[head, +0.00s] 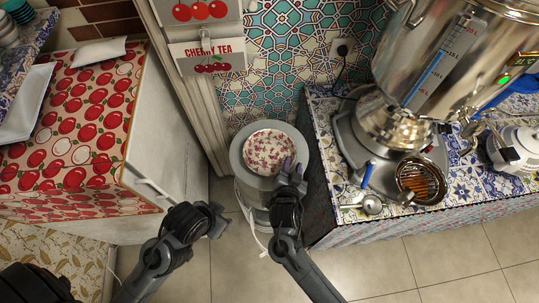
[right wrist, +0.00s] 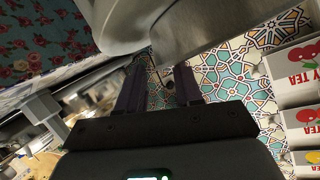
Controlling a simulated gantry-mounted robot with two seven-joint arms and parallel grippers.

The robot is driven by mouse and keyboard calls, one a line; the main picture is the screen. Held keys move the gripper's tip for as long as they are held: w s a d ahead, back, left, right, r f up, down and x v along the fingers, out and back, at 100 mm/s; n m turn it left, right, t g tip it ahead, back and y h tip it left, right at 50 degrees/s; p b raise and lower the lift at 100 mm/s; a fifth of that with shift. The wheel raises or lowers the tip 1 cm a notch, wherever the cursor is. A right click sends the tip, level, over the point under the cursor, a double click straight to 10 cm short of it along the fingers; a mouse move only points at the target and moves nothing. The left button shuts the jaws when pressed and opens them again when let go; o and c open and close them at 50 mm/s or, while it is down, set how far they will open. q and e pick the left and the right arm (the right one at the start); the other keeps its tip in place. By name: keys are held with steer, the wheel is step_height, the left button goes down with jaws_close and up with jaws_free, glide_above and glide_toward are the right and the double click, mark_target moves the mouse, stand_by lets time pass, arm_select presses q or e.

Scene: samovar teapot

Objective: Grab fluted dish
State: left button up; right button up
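A round white dish with a pink-red floral pattern (head: 269,149), which looks like the fluted dish, sits on top of a grey round stand (head: 240,160). My right gripper (head: 289,172) is at the dish's lower right edge in the head view; whether it touches is unclear. In the right wrist view its two fingers (right wrist: 158,85) are apart, with tiles showing between them and nothing visibly held. A grey curved surface (right wrist: 120,22) is close beyond the fingers. My left gripper (head: 216,219) is lower left of the stand, away from the dish; its finger gap is unclear.
A counter with a large metal samovar (head: 433,75), a strainer bowl (head: 421,177) and a white teapot (head: 514,150) stands at the right. A cherry-patterned table (head: 75,112) with white plates is at the left. Bare floor (head: 400,265) lies in front.

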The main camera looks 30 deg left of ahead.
mark_target(294, 159)
steer(key=shift+b+x, duration=0.35)
steer(key=shift+x, duration=1.5)
steer(key=shift+d, duration=0.15)
jaws_close()
steer(key=shift+r, duration=0.1)
